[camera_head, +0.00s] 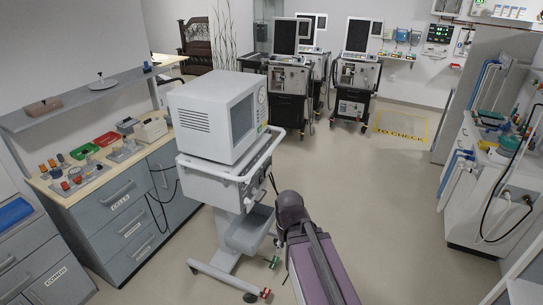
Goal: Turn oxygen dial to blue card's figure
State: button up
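A white ventilator (217,115) with a grey screen stands on a wheeled trolley (228,230) left of centre. A small round fitting (262,96) shows on its right edge; I cannot tell whether it is the oxygen dial. No blue card with a figure can be made out. A small blue object (147,67) is at the right end of the wall shelf, too small to identify. My purple arm rises from the bottom, just right of the trolley. My gripper cannot be seen.
A counter (88,190) with drawers, trays and small parts runs along the left under a shelf (80,95). Several ventilators on carts (290,80) stand at the back. A white machine with hoses (490,185) is at right. Floor between is clear, with a yellow "TO CHECK" marking (400,127).

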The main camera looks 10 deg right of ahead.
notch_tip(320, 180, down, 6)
jog(key=b, duration=0.6)
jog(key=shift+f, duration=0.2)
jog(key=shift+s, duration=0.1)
dwell(0.3)
